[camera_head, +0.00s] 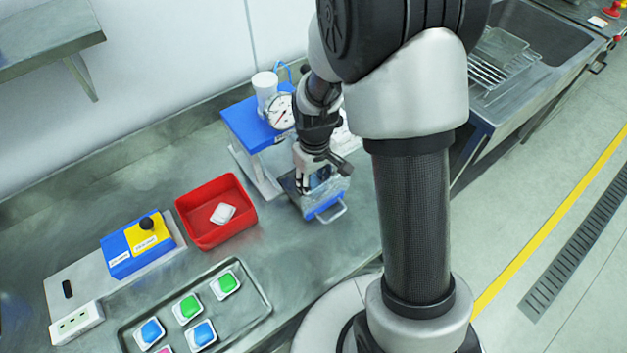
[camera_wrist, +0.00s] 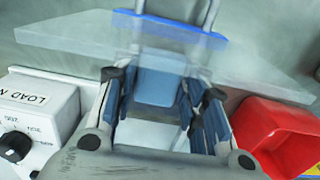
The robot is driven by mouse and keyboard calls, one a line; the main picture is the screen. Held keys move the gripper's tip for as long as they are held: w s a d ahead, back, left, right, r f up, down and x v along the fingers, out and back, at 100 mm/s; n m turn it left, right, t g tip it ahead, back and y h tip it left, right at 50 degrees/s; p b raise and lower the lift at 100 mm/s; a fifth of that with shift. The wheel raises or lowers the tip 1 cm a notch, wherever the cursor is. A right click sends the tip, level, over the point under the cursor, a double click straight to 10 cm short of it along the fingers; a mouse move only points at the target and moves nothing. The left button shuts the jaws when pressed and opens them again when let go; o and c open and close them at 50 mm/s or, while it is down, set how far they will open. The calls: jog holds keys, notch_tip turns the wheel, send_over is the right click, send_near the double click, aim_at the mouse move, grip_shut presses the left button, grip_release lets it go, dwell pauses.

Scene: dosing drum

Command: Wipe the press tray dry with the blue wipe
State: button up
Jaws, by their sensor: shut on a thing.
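My gripper (camera_head: 318,186) points down at the front of the press (camera_head: 255,125). In the wrist view its fingers (camera_wrist: 160,95) are closed around a light blue pad, the blue wipe (camera_wrist: 157,86). A dark blue patch of it shows between the fingers in the head view. Just beyond the fingers is a clear panel (camera_wrist: 60,32) with a blue edge strip and a metal handle (camera_head: 332,214). The press tray is mostly hidden by my gripper and the clear panel. I cannot tell whether the wipe touches it or whether it is wet.
A red bin (camera_head: 217,232) holding a white packet stands left of the press. A blue and yellow control box (camera_head: 137,243) is farther left. A tray (camera_head: 262,297) of coloured pods lies at the front. A gauge (camera_head: 281,111) is on the press. A sink (camera_head: 535,45) is at the right.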

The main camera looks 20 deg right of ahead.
jog(key=shift+f+b, duration=0.5)
jog(key=shift+f, duration=0.25)
dwell(1.0)
jog(key=shift+w+d+r, duration=0.1)
jog(key=shift+w+d, duration=0.15)
jog(key=shift+d, duration=0.65)
jog(key=shift+a, duration=0.1)
jog(key=shift+a, duration=0.1)
jog(key=shift+s+a+r+p, duration=0.15)
jog(key=shift+s+a, duration=0.1)
jog(key=shift+a, duration=0.55)
jog(key=shift+s+a+p, duration=0.15)
jog(key=shift+s+a, duration=0.1)
jog(key=shift+a, duration=0.5)
jog(key=shift+w+d, duration=0.3)
jog(key=shift+d, duration=0.55)
jog(key=shift+w+d, duration=0.25)
jog(key=shift+d, duration=0.6)
jog(key=shift+a, duration=0.1)
jog(key=shift+a, duration=0.1)
